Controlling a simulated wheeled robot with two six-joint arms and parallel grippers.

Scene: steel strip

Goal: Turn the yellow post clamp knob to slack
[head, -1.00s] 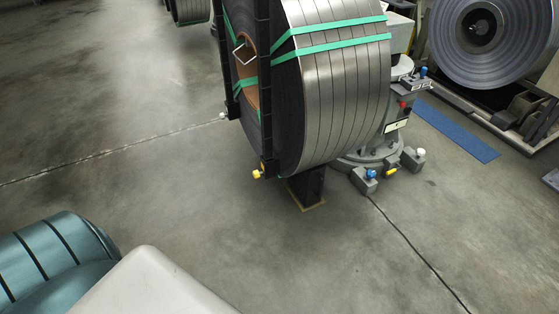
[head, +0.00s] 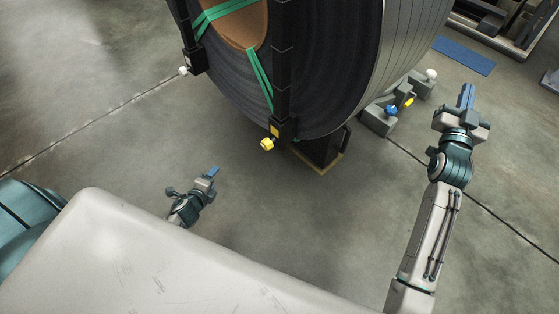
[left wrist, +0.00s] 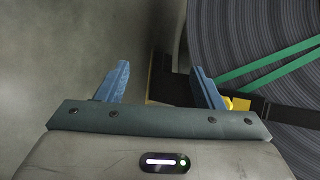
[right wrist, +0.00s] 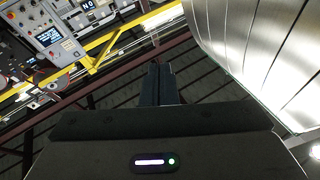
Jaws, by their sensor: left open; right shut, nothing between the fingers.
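The yellow knob (head: 267,144) sits at the foot of a black post (head: 281,75) beside the large steel strip coil (head: 325,60). In the left wrist view the yellow knob (left wrist: 238,103) shows just right of the right finger, partly hidden by it. My left gripper (head: 212,174) is open and empty, below and to the left of the knob, apart from it; its blue fingers (left wrist: 158,85) stand wide in the left wrist view. My right gripper (head: 467,97) is shut and empty, far to the right of the knob; its fingers meet in the right wrist view (right wrist: 158,85).
A second black post with a white knob (head: 184,71) stands further left. A grey base with a blue knob (head: 391,111) and a yellow handle (head: 408,102) lies right of the coil. A blue mat (head: 463,55) is behind. Open concrete floor (head: 100,130) spreads left.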

